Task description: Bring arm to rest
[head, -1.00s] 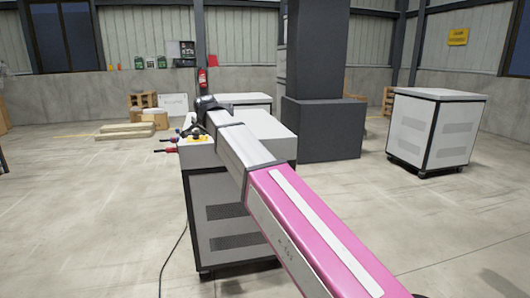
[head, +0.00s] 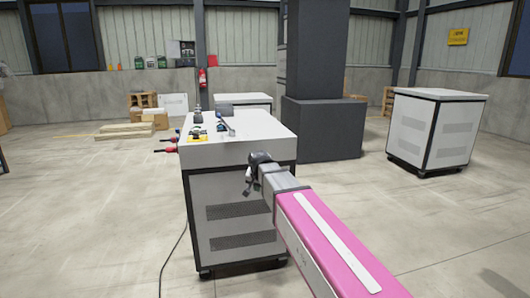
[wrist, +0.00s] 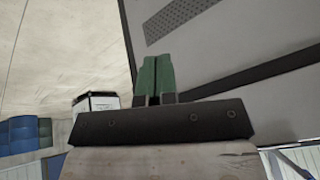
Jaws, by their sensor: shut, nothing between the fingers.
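My gripper (head: 248,190) hangs in front of the near cart, below its top edge, at the end of my pink and grey arm. In the wrist view its two green fingers (wrist: 155,78) are together with nothing between them. The white-topped cart (head: 240,215) fills the upper right of the wrist view, with its dark vent (wrist: 185,15). In the head view the fingers are small and partly hidden by the wrist.
Small items, including a yellow-based part (head: 197,135) and a blue-handled tool (head: 227,125), lie on the near cart. Red connectors (head: 167,150) stick out from its left side. A dark pillar (head: 325,125) and another cart (head: 435,130) stand behind. Floor at left is open.

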